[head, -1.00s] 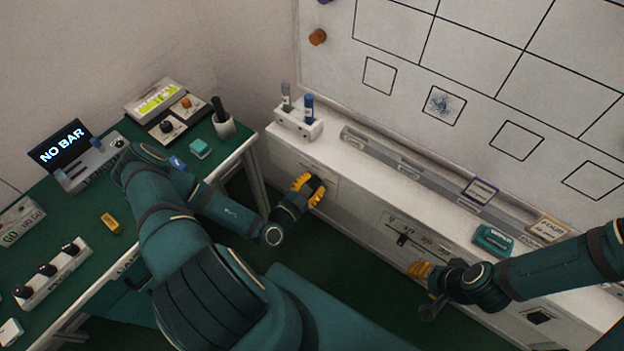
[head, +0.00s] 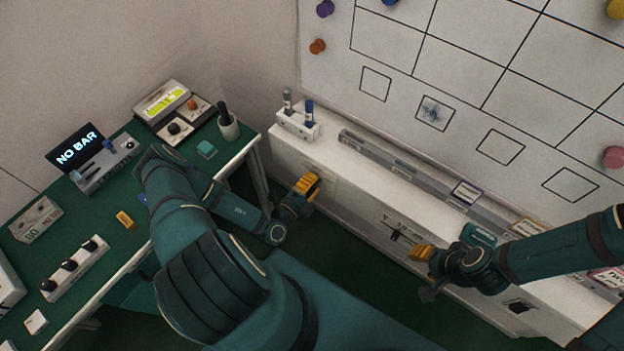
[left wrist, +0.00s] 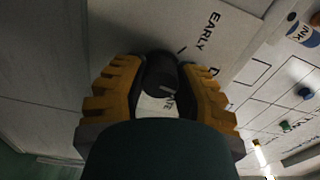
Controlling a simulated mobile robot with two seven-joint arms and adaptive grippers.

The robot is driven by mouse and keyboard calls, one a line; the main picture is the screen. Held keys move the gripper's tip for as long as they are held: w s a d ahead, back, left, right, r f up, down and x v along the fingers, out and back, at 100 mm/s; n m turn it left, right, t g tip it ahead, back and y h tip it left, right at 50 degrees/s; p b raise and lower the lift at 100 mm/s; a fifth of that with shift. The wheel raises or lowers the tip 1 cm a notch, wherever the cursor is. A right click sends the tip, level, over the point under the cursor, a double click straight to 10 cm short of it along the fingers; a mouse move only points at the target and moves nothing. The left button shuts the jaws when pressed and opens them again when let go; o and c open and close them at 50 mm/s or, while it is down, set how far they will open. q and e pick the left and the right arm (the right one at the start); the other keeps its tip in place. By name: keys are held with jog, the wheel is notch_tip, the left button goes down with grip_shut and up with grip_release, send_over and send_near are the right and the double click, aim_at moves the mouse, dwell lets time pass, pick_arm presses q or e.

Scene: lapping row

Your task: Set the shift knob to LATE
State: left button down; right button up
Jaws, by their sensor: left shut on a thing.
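The shift knob (left wrist: 160,72) is black and shows between the yellow fingers of my left gripper (left wrist: 160,92) in the left wrist view. The fingers are shut on it, one on each side. The printed word EARLY (left wrist: 208,30) is on the pale panel above and right of the knob. Another label, partly hidden, starts with D at the right, and letters ending in TE show below the knob. I cannot tell which label the knob points to. In the head view my left gripper (head: 307,186) is at the white cabinet front and hides the knob. My right gripper (head: 421,252) is beside the cabinet; its opening is unclear.
A slot with a dark lever (head: 400,238) is on the cabinet front, close to my right gripper. The cabinet top carries a marker holder (head: 298,126) and a long grey rail (head: 400,165). The green desk (head: 100,220) at left holds several devices. A whiteboard (head: 470,60) hangs above.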

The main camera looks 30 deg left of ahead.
pick_arm(q)
jog(key=m+p, duration=0.2)
jog(key=m, duration=0.2)
jog(key=shift+r+m, duration=0.15)
jog(key=shift+m, duration=0.15)
jog(key=shift+m+p, duration=1)
jog(key=shift+m, duration=1.6)
jog(key=shift+f, duration=0.2)
jog(key=c, duration=0.6)
grip_release()
jog(key=shift+d, duration=0.1)
jog(key=shift+s, duration=0.1)
jog(key=s+a, duration=0.1)
jog(key=s, duration=1)
jog(key=shift+s, duration=0.35)
